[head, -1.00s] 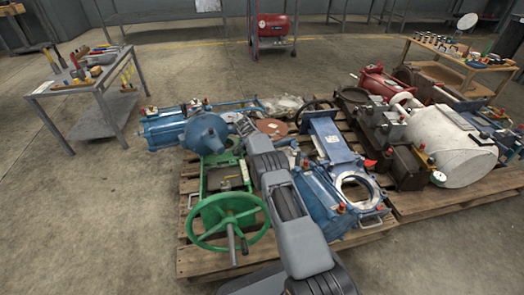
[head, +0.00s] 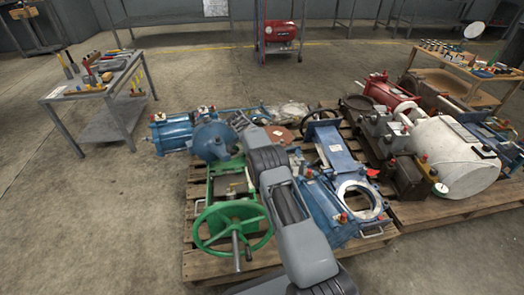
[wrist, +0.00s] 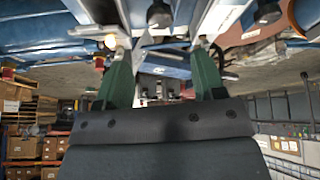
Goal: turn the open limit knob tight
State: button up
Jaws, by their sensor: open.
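My gripper (wrist: 160,50) shows in the wrist view with its two green fingers apart and nothing seen between them. In the head view my arm hides the gripper; the arm reaches toward the blue domed actuator (head: 212,141). In the wrist view a dark round knob-like part (wrist: 158,13) lies beyond the fingertips, near the top edge, and another (wrist: 268,11) is farther right. Both appear apart from the fingers. I cannot tell which part is the open limit knob. Small red-capped fittings (head: 160,116) sit on the blue cylinder (head: 173,136) beside the dome.
A green handwheel (head: 232,229) and a blue valve body (head: 330,205) stand on the wooden pallet (head: 210,265). A white cylinder (head: 450,150) is on the right pallet. A tool table (head: 110,85) stands at left.

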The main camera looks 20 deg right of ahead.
jog(key=shift+p+v, duration=0.45)
jog(key=shift+v, duration=1.4)
jog(key=shift+o, duration=0.2)
jog(key=shift+d+r, duration=0.1)
jog(key=shift+r, duration=0.05)
